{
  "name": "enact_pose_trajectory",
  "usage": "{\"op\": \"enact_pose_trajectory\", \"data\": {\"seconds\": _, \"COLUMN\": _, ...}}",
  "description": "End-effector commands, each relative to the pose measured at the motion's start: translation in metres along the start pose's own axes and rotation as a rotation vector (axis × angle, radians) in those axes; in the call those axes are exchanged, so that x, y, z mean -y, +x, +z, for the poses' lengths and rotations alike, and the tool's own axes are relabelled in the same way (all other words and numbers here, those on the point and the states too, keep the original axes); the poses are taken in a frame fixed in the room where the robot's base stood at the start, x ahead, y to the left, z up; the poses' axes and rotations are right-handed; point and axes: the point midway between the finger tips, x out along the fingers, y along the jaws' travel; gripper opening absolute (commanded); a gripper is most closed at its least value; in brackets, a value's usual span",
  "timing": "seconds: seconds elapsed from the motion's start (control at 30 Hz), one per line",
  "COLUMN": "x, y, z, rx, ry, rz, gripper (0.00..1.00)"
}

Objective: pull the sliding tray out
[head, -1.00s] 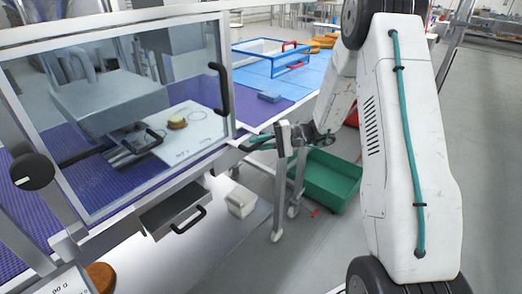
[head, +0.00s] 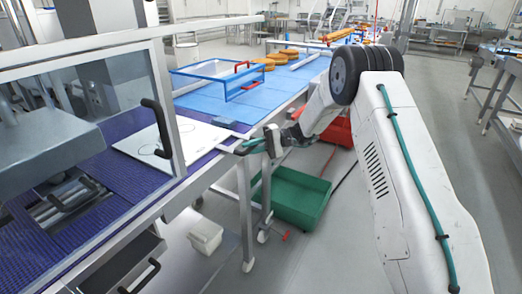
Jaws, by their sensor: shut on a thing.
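The sliding tray (head: 204,133) is a flat white board with thin dark markings. It lies on the purple surface, partly seen through the clear guard door and partly showing to the right of the door frame. My gripper (head: 241,148) is at the tray's right end, its teal fingers shut there on the tray's edge; the exact grip is too small to make out. My white arm reaches in from the right. No round shows on the visible part of the tray; the door frame and its handle hide some of it.
The guard door's black handle (head: 156,128) stands close in front of the tray. A blue frame with red handles (head: 232,82) lies behind. A green crate (head: 300,198) and a white bin (head: 206,236) sit on the floor below. Open floor lies to the right.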

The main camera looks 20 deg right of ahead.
Motion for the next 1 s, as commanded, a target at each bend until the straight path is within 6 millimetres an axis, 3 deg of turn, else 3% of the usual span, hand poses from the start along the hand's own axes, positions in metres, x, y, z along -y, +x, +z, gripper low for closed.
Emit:
{"op": "enact_pose_trajectory", "data": {"seconds": 0.43, "x": -0.001, "y": 0.001, "z": -0.003, "rx": 0.002, "ry": 0.002, "rz": 0.002, "gripper": 0.0}}
{"op": "enact_pose_trajectory", "data": {"seconds": 0.47, "x": -0.001, "y": 0.001, "z": -0.004, "rx": 0.001, "ry": 0.001, "rz": 0.002, "gripper": 0.19}}
{"op": "enact_pose_trajectory", "data": {"seconds": 0.53, "x": -0.001, "y": 0.0, "z": -0.004, "rx": 0.0, "ry": 0.001, "rz": 0.002, "gripper": 0.38}}
{"op": "enact_pose_trajectory", "data": {"seconds": 0.83, "x": 0.0, "y": 0.003, "z": -0.003, "rx": 0.006, "ry": 0.0, "rz": 0.001, "gripper": 0.38}}
{"op": "enact_pose_trajectory", "data": {"seconds": 1.0, "x": 0.0, "y": -0.016, "z": -0.004, "rx": 0.003, "ry": -0.001, "rz": 0.001, "gripper": 0.38}}
